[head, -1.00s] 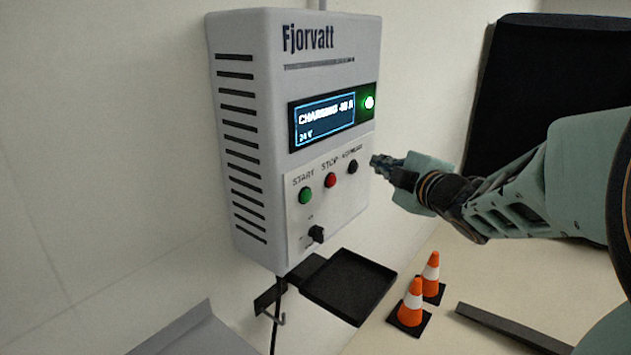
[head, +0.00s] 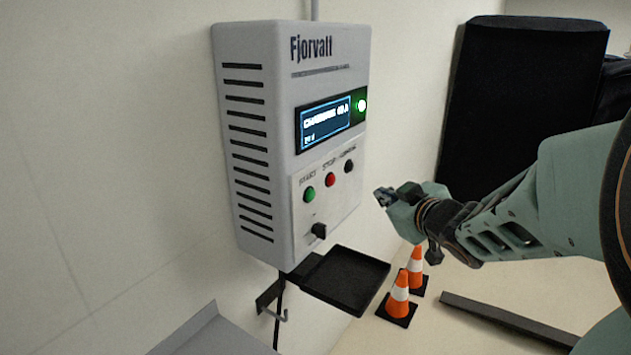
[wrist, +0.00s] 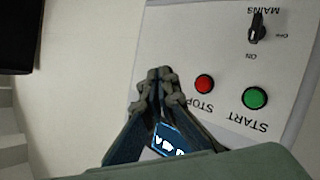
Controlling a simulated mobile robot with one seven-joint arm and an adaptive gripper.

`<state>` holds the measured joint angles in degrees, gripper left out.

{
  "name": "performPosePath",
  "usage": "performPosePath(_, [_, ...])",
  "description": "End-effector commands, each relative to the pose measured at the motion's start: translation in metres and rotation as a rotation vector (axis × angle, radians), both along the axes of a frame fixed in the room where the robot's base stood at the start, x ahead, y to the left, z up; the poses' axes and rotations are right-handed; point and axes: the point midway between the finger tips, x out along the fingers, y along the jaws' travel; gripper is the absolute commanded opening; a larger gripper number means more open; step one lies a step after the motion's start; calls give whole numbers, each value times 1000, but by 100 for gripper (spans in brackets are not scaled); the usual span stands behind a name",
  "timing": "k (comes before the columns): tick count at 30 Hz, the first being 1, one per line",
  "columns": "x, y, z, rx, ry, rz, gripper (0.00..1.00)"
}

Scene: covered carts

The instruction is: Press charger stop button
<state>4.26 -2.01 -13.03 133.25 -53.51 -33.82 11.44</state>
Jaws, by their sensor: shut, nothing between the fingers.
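The grey Fjorvatt charger (head: 298,130) hangs on the wall in the head view, its screen lit beside a green lamp. The red STOP button (head: 330,180) sits between the green START button (head: 309,194) and a black button (head: 348,166). My gripper (head: 380,193) is shut and empty, to the right of the panel and apart from the STOP button. In the wrist view the panel appears upside down. The STOP button (wrist: 204,83) is just right of my fingertips (wrist: 160,74), and START (wrist: 255,97) is farther right. My fingers hide the black button there.
A black mains knob (head: 319,230) is below the buttons. A black tray (head: 345,282) and a hook (head: 283,314) are under the charger. Two orange-and-white cones (head: 398,297) stand on the floor by a dark strip (head: 500,322). A large black object (head: 515,100) stands behind.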

Motion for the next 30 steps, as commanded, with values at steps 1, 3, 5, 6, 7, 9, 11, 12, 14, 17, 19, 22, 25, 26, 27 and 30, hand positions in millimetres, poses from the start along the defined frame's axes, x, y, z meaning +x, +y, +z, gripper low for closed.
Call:
performPosePath(1, [1, 1, 0, -1, -1, 1, 0])
performPosePath(3, [2, 3, -1, -1, -1, 1, 0])
performPosePath(5, [5, 7, -2, -1, -2, 2, 0])
performPosePath(6, [7, 10, -2, -2, -2, 3, 0])
performPosePath(7, [9, 13, -2, -3, -2, 3, 0])
performPosePath(9, [15, 21, -3, -3, -2, 4, 0])
performPosePath(11, [20, 28, -3, -1, -3, 4, 0])
performPosePath(12, [24, 33, -4, -3, -3, 3, 0])
performPosePath(14, [29, 40, -4, -4, -3, 4, 0])
performPosePath(17, [36, 51, -3, -3, -3, 3, 0])
performPosePath(19, [41, 57, -2, -2, -3, 2, 0])
performPosePath(22, [47, 64, -1, -3, -2, 2, 0])
performPosePath(25, [50, 69, -1, -2, -1, 1, 0])
performPosePath(26, [51, 70, -1, -1, -1, 2, 0])
performPosePath(27, [51, 71, -1, -1, -1, 2, 0])
performPosePath(30, [52, 72, 0, -1, -1, 2, 0])
